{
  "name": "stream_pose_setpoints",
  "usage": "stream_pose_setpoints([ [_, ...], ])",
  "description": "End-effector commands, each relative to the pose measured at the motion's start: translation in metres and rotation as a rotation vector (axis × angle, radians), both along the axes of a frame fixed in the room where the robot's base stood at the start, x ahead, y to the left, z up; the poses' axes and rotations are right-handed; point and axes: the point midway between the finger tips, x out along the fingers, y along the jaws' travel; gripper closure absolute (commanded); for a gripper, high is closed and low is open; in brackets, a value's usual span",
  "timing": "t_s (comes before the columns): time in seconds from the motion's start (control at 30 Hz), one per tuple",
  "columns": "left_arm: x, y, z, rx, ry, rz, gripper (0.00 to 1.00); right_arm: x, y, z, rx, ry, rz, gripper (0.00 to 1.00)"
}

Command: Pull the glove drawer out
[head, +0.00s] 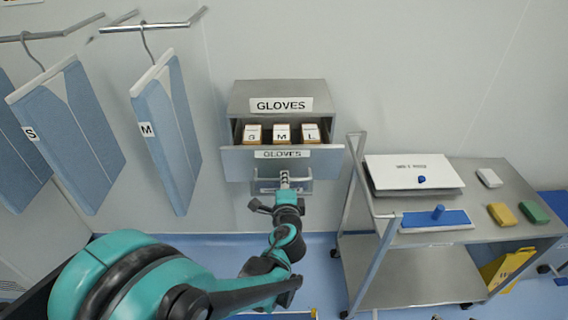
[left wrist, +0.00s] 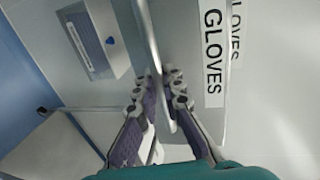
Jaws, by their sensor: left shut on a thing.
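The glove drawer (head: 238,164) is a grey metal drawer in a wall cabinet marked GLOVES (head: 240,98). It stands partly out in the head view, with boxes marked S, M and L (head: 281,133) showing inside. A bar handle (head: 304,187) hangs at the lower front of the drawer. My left gripper (head: 284,180) is at the middle of this handle. In the left wrist view its fingers (left wrist: 166,82) are closed around the thin handle bar, beside the GLOVES label (left wrist: 213,58). The arm hides part of the handle. My right gripper is not in view.
A steel cart (head: 420,275) stands to the right with a white lidded box (head: 400,172), a blue flat tool (head: 436,219) and coloured blocks (head: 503,214). Blue garments (head: 165,135) hang on rails to the left. Blue floor shows below the drawer.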

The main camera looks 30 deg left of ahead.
Motion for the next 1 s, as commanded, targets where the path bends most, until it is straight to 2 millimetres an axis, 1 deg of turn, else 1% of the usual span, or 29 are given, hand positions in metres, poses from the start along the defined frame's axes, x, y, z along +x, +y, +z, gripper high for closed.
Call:
stream_pose_setpoints([
  [0.03, -0.009, -0.007, 0.001, -0.001, 0.001, -0.003, 1.0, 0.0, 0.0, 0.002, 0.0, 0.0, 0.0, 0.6],
  [0.1, -0.02, -0.013, 0.001, 0.0, 0.0, -0.003, 1.0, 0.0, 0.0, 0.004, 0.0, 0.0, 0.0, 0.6],
  [0.2, -0.032, -0.021, 0.001, -0.002, 0.0, -0.003, 1.0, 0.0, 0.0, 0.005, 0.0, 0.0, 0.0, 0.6],
  [0.33, -0.044, -0.027, 0.0, 0.0, 0.0, -0.002, 1.0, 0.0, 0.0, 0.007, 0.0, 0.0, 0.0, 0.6],
  [0.5, -0.051, -0.031, 0.0, -0.002, 0.0, -0.001, 1.0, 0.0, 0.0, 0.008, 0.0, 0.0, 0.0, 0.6],
  [0.87, -0.051, -0.032, 0.0, -0.001, 0.0, 0.0, 1.0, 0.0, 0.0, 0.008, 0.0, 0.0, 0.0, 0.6],
  [0.9, -0.051, -0.032, 0.0, -0.001, 0.0, 0.0, 0.84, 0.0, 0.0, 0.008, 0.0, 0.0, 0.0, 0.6],
  [0.93, -0.051, -0.032, 0.0, -0.001, 0.0, 0.0, 0.77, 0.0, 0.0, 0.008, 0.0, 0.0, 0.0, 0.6],
  [0.97, -0.051, -0.032, 0.0, -0.001, 0.0, 0.0, 0.7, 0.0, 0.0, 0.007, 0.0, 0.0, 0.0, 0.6],
  [1.0, -0.051, -0.032, 0.0, -0.001, 0.0, 0.0, 0.7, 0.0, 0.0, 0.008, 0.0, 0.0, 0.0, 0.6],
])
